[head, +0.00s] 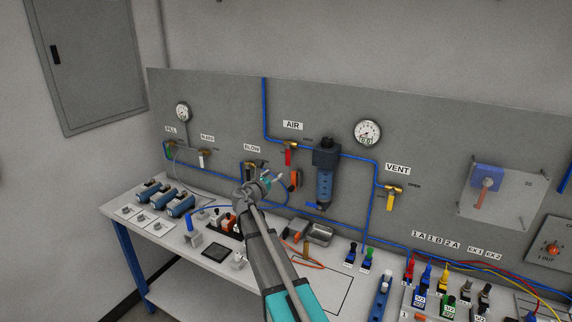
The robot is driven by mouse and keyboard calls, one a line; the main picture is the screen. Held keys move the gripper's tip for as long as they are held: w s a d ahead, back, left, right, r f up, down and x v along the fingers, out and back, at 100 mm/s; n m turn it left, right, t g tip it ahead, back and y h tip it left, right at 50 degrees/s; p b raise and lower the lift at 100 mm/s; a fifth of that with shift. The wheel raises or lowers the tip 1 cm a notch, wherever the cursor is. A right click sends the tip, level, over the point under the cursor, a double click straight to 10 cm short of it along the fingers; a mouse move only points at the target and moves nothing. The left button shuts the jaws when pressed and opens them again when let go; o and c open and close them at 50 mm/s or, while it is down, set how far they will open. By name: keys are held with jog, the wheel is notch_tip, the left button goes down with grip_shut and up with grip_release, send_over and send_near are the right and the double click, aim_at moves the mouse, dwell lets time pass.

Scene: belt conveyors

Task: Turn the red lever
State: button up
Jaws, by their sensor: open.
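The red lever (288,157) hangs straight down from a brass valve (291,145) under the AIR label, on the blue pipe of the grey wall panel. My arm reaches up from the bottom middle. My gripper (277,178) is open, in front of the panel, below and slightly left of the red lever in the picture. It appears apart from the lever, though depth is hard to judge. The fingers are small and partly lost against the objects behind. A red-orange and black item (296,179) shows just right of the gripper; I cannot tell whether they touch.
A blue filter unit (325,178) stands right of the lever. A yellow-handled VENT valve (389,199) is further right, and the BLOW valve (251,166) is left.

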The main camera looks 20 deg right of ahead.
aim_at(287, 163)
jog(key=x, duration=1.1)
jog(key=shift+w+d, duration=0.25)
jog(key=shift+d, duration=0.05)
